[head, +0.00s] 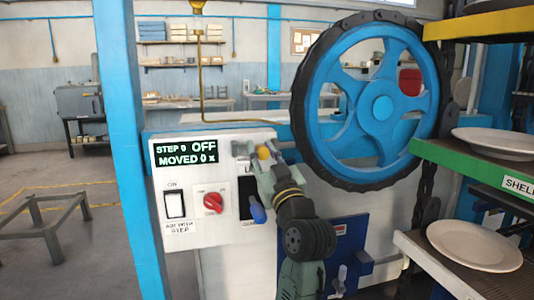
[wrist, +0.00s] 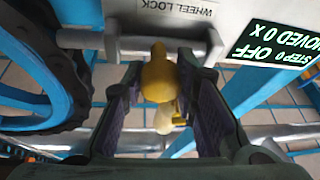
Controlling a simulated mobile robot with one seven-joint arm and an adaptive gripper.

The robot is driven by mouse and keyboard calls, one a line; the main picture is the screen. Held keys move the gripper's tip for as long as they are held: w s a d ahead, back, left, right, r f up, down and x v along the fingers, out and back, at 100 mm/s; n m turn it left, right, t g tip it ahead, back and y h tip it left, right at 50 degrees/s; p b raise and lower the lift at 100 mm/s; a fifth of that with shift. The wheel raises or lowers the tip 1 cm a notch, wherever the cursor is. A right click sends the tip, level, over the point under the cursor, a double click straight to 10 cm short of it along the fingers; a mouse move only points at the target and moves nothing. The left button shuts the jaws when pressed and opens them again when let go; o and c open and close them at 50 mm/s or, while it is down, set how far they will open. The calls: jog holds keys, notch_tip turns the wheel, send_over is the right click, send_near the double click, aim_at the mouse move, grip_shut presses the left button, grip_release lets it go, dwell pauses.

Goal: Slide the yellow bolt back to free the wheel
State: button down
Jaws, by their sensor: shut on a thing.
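The yellow bolt shows as a round yellow knob (wrist: 157,78) in the wrist view, in front of a metal bar under a "WHEEL LOCK" label. In the head view the knob (head: 263,153) is a small yellow spot at the panel's upper right. My gripper (wrist: 160,64) is shut on the bolt, with a dark finger on each side of the knob. The blue wheel (head: 382,108) with its dark rim stands to the right of the bolt in the head view. The bolt's far end and its contact with the wheel are hidden.
The white panel (head: 235,229) carries an "OFF" display (head: 186,152), a rocker switch (head: 175,204), a red knob (head: 213,202) and a blue-handled lever (head: 257,210) close to my arm. Shelves with white plates (head: 474,245) stand at the right. A blue post (head: 128,140) rises at the left.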

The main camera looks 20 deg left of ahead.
aim_at(246, 154)
jog(key=shift+s+a, duration=0.5)
jog(key=shift+a, duration=0.25)
jog(key=shift+s+a, duration=0.5)
jog(key=shift+a, duration=0.25)
jog(key=c, duration=1.2)
grip_release()
jog(key=shift+c, duration=0.2)
jog(key=v, duration=1.2)
